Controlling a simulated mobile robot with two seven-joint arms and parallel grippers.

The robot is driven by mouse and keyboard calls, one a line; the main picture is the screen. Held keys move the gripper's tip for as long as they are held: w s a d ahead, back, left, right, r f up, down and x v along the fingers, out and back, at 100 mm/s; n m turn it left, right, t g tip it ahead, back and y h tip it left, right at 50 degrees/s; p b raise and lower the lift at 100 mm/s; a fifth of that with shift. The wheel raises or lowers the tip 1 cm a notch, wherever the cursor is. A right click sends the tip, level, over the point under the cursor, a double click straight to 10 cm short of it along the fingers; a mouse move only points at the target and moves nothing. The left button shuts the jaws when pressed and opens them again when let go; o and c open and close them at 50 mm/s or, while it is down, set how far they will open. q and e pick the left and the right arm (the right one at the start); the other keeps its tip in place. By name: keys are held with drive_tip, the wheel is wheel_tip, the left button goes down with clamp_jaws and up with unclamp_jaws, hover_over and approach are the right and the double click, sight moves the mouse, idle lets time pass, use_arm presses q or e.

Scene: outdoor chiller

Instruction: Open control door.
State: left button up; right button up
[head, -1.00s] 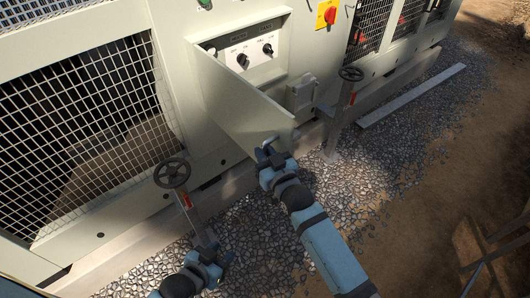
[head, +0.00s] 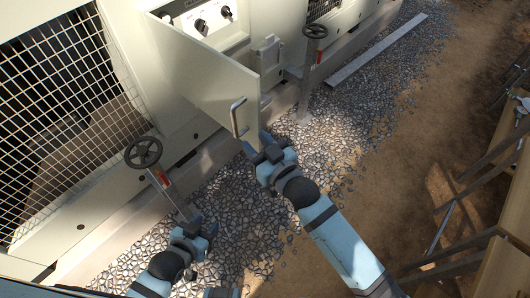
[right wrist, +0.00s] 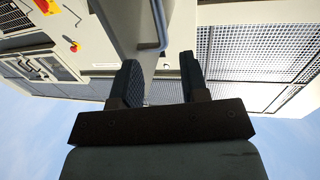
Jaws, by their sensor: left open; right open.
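The control door (head: 205,75) is a pale panel, swung well out from the chiller. Its opening shows a control panel (head: 208,20) with dark knobs. A metal handle (head: 237,117) sits near the door's free edge. My right gripper (head: 257,143) is open just below and beside the handle. In the right wrist view, the open fingers (right wrist: 160,85) point toward the door edge, and the handle (right wrist: 160,22) is beyond their tips, apart from them. My left gripper (head: 205,228) is open and empty above the gravel, below the left handwheel.
A handwheel (head: 143,152) on a post stands left of the door, and another handwheel (head: 315,31) stands to the right. Mesh panels cover the chiller's left side. Gravel (head: 330,120) and bare dirt lie in front. A wooden table (head: 510,215) is at the right edge.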

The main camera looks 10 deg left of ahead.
drive_tip(key=v, duration=0.3)
drive_tip(key=shift+s+d, duration=0.2)
idle(0.3)
drive_tip(key=s+d+f+m+g+h, duration=0.1)
drive_tip(key=s+d+m+g+h, duration=0.2)
drive_tip(key=s+d, duration=0.5)
drive_tip(key=s+d+f+m+g+h, duration=0.1)
drive_tip(key=s+d+f+g+h, duration=0.3)
drive_tip(key=d, duration=0.8)
drive_tip(key=s+d+r+m+g+h, duration=0.1)
drive_tip(key=s+d+m+g+h, duration=0.15)
drive_tip(key=s+d+h, duration=0.6)
drive_tip(key=w+a+f+t+y+p, duration=0.2)
drive_tip(key=w+a+f+t+y, duration=0.2)
drive_tip(key=f, duration=0.7)
drive_tip(key=shift+w+n+t+y+p, duration=0.45)
drive_tip(key=shift+w+t+y, duration=0.6)
drive_tip(key=shift+w+t, duration=0.55)
drive_tip(key=shift+s+a, duration=0.15)
